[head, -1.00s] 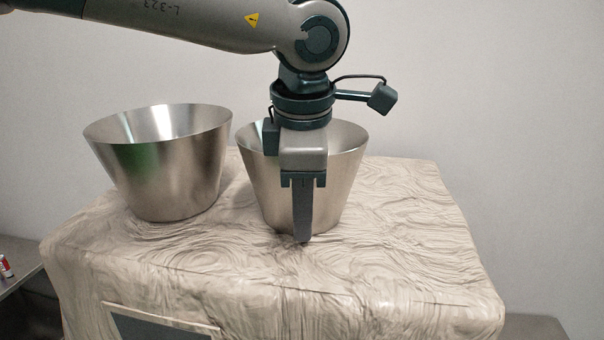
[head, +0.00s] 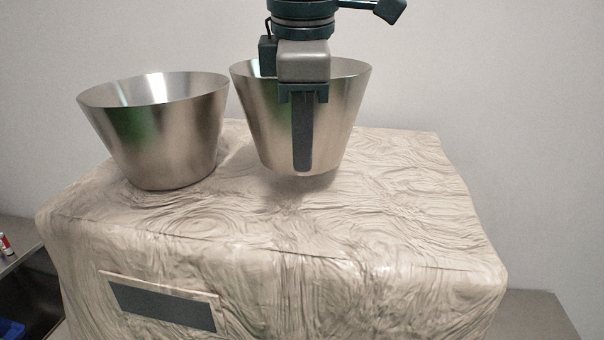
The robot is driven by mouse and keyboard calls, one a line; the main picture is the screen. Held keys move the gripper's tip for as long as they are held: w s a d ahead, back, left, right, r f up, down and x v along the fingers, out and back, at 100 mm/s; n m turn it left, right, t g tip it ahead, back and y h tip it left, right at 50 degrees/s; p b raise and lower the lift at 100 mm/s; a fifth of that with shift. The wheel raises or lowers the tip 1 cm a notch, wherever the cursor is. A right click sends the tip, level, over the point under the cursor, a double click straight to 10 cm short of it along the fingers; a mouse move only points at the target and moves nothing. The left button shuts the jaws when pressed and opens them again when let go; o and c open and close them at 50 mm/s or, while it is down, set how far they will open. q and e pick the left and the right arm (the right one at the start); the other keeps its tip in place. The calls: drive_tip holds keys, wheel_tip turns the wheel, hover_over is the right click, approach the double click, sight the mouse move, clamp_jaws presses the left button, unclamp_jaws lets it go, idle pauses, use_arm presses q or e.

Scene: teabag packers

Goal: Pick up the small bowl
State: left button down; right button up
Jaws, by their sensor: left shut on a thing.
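A small steel bowl (head: 340,115) with a flared rim is in the middle of the head view. My left gripper (head: 302,150) is shut on its near wall, with one finger down the outside. The other finger is hidden behind the wall. The bowl looks raised a little above the cream block, with a shadow under its base. A larger steel bowl (head: 165,140) stands on the block to the left, close beside the held bowl. My right gripper is not in view.
The cream, wavy-surfaced block (head: 400,220) has free room on its right and front. A dark panel (head: 163,303) is set in its front face. A small red and white item (head: 6,244) lies on a surface at the far left.

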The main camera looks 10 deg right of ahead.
use_arm(q)
drive_tip(key=s+d+r+b, duration=0.3)
drive_tip(key=s+d+r, duration=0.3)
drive_tip(key=s, duration=0.3)
drive_tip(key=shift+d+r, duration=0.4)
drive_tip(key=shift+d, duration=0.3)
drive_tip(key=shift+f, duration=0.1)
